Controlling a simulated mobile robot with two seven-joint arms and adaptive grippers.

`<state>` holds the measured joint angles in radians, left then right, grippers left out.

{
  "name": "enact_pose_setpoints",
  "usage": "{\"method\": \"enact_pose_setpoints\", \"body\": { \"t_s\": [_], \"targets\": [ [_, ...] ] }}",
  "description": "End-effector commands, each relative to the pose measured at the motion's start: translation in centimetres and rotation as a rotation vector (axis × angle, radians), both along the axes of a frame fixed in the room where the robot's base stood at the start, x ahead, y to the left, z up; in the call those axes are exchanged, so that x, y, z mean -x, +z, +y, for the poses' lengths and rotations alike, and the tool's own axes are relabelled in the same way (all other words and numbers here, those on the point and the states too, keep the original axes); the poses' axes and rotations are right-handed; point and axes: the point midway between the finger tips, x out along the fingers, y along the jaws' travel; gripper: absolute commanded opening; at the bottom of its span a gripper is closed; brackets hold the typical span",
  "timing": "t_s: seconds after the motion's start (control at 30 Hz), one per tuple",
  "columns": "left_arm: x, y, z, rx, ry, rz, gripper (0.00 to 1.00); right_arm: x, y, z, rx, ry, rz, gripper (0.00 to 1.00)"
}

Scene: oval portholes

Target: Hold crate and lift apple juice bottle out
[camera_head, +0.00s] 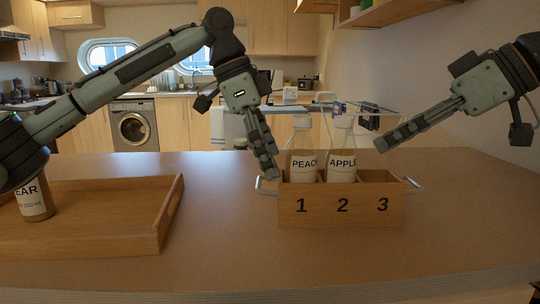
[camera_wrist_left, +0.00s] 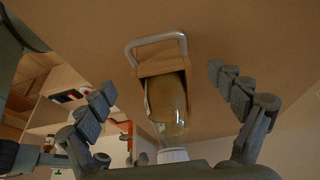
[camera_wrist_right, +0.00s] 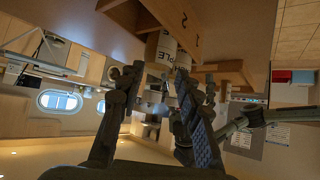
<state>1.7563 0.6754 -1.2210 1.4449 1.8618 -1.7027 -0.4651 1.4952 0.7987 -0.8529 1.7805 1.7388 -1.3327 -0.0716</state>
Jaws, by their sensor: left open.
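The wooden crate (camera_head: 340,211) stands on the counter with compartments marked 1, 2 and 3. The apple juice bottle (camera_head: 342,166) stands upright in compartment 2 and the peach bottle (camera_head: 303,165) in compartment 1. Compartment 3 looks empty. My left gripper (camera_head: 268,165) is open at the crate's left end, by the metal handle (camera_head: 266,187). The left wrist view shows that handle (camera_wrist_left: 157,43) between the spread fingers, not gripped. My right gripper (camera_head: 382,144) is right of the apple bottle, above compartment 3, apart from the bottle. Its fingers look open and empty in the right wrist view (camera_wrist_right: 158,85).
A wooden tray (camera_head: 110,245) lies on the left of the counter, with a pear bottle (camera_head: 35,200) in it. The right handle (camera_head: 412,184) of the crate is free. The counter (camera_head: 470,215) right of the crate is clear.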

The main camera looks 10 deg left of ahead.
Motion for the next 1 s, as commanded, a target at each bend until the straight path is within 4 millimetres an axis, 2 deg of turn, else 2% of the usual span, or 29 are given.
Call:
{"method": "enact_pose_setpoints", "body": {
  "t_s": [0.3, 0.5, 0.87, 1.0],
  "targets": [
    [-0.4, -4.3, -1.6, -0.003, 0.001, 0.002, 0.93, 0.0, 0.0, 0.0, 0.000, 0.000, 0.000, 0.34],
    [-0.6, -6.3, -2.5, 0.000, 0.002, 0.001, 0.93, 0.0, 0.0, 0.0, 0.000, 0.000, 0.000, 0.34],
    [-0.7, -6.9, -2.7, 0.001, 0.002, 0.001, 0.93, 0.0, 0.0, 0.0, 0.000, 0.000, 0.000, 0.34],
    [-0.7, -6.9, -2.7, 0.002, 0.002, 0.000, 0.78, 0.0, 0.0, 0.0, 0.000, 0.000, 0.000, 0.34]
  ]
}}
